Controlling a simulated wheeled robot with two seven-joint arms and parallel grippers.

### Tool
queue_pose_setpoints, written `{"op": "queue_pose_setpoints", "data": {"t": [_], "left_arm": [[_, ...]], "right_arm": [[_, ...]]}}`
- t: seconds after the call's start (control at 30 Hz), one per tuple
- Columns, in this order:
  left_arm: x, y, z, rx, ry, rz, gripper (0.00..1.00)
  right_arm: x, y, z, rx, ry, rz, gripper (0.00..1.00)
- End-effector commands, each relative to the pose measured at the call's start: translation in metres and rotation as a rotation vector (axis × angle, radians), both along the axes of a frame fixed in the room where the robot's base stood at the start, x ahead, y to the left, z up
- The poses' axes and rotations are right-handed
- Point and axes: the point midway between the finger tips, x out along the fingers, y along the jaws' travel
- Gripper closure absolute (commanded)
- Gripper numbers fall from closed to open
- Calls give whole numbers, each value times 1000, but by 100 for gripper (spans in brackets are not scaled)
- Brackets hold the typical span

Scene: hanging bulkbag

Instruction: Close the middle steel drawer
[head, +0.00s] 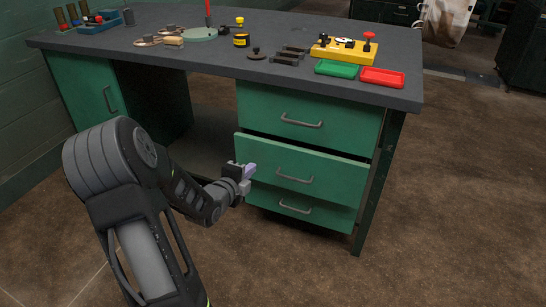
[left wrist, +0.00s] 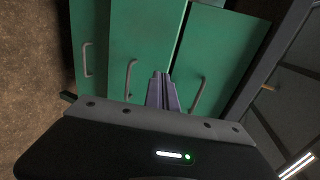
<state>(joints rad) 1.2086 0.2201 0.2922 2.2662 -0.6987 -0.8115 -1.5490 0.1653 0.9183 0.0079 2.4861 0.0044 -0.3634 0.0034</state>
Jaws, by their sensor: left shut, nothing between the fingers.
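The green middle steel drawer (head: 300,172) of the desk stands out a little from the drawers above and below it. Its grey bar handle (head: 294,179) is on its front. The left wrist view also shows the middle drawer front (left wrist: 150,45). My left gripper (head: 250,171) is shut and empty, at the left part of the middle drawer's front. Its purple fingertips (left wrist: 163,90) are together in the left wrist view. I cannot tell whether they touch the drawer. My right gripper is in neither view.
The top drawer (head: 310,108) and bottom drawer (head: 330,213) look shut. The dark desktop (head: 215,65) above holds a green tray (head: 337,68), a red tray (head: 382,77), a yellow block and several tools. The brown floor (head: 460,190) is open at the right.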

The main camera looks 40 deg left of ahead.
Motion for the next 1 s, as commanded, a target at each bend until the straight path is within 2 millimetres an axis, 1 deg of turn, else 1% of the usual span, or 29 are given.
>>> {"op": "queue_pose_setpoints", "data": {"t": [0.27, 0.47, 0.57, 0.67, 0.9, 1.0], "left_arm": [[1, 0, -1, -3, 2, 0, 100], [11, 3, -5, -3, 1, -2, 100], [21, 6, -10, -5, 1, -1, 100], [36, 11, -16, -6, 1, -1, 100], [80, 27, -31, -7, 0, -1, 100], [98, 33, -35, -7, -1, -1, 100]], "right_arm": [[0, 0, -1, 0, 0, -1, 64], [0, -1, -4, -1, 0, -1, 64], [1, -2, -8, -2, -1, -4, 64], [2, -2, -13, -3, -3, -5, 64], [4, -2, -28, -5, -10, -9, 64], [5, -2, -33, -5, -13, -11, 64]]}}
